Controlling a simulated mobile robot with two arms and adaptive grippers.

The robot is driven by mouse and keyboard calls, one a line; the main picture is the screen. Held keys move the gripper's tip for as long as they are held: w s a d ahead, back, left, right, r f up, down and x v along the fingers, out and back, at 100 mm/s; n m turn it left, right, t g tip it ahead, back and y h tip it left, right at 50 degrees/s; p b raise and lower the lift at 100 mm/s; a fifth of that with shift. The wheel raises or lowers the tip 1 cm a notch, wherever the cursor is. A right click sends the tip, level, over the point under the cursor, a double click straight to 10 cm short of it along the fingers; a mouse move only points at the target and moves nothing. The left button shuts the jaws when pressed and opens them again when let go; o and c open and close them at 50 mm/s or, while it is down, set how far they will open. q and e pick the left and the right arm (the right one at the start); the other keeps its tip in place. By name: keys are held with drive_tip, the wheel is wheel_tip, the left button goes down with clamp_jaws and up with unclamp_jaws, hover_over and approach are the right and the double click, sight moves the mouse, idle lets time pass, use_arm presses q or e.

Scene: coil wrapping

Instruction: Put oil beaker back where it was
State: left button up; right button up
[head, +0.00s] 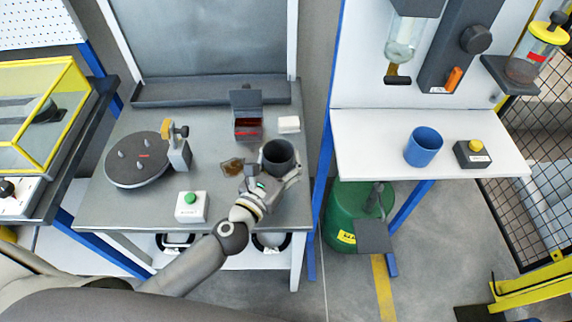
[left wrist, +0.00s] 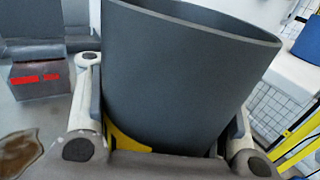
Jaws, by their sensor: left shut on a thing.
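The dark grey beaker (head: 278,157) is near the right edge of the grey workbench (head: 130,208). My left gripper (head: 272,176) is shut around its side. In the left wrist view the beaker (left wrist: 185,75) fills the middle, upright or nearly so, between the two fingers (left wrist: 165,125). Its underside is hidden, so I cannot tell whether it touches the bench. A brown oil puddle (head: 231,167) lies on the bench just left of the beaker; it also shows in the left wrist view (left wrist: 18,150). My right gripper is not in view.
A dark box with red inside (head: 247,128) and a small white block (head: 288,124) stand behind the beaker. A round turntable (head: 138,160) and a green-button box (head: 191,206) are on the left. The white table at right holds a blue cup (head: 423,147) and a yellow-button box (head: 472,154).

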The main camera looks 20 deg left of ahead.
use_arm(q)
drive_tip(key=shift+w+a+f+b, duration=0.2)
drive_tip(key=shift+w+f+b, duration=0.15)
drive_tip(key=shift+w+f, duration=0.65)
drive_tip(key=f+b, duration=0.2)
drive_tip(key=f, duration=0.1)
drive_tip(key=shift+w+a+f, duration=0.15)
drive_tip(key=shift+w, duration=0.05)
drive_tip(key=shift+f+b, duration=0.3)
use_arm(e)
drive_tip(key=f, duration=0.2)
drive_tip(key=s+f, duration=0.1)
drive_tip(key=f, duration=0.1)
use_arm(q)
drive_tip(key=shift+f, duration=0.15)
drive_tip(key=o, duration=1.4)
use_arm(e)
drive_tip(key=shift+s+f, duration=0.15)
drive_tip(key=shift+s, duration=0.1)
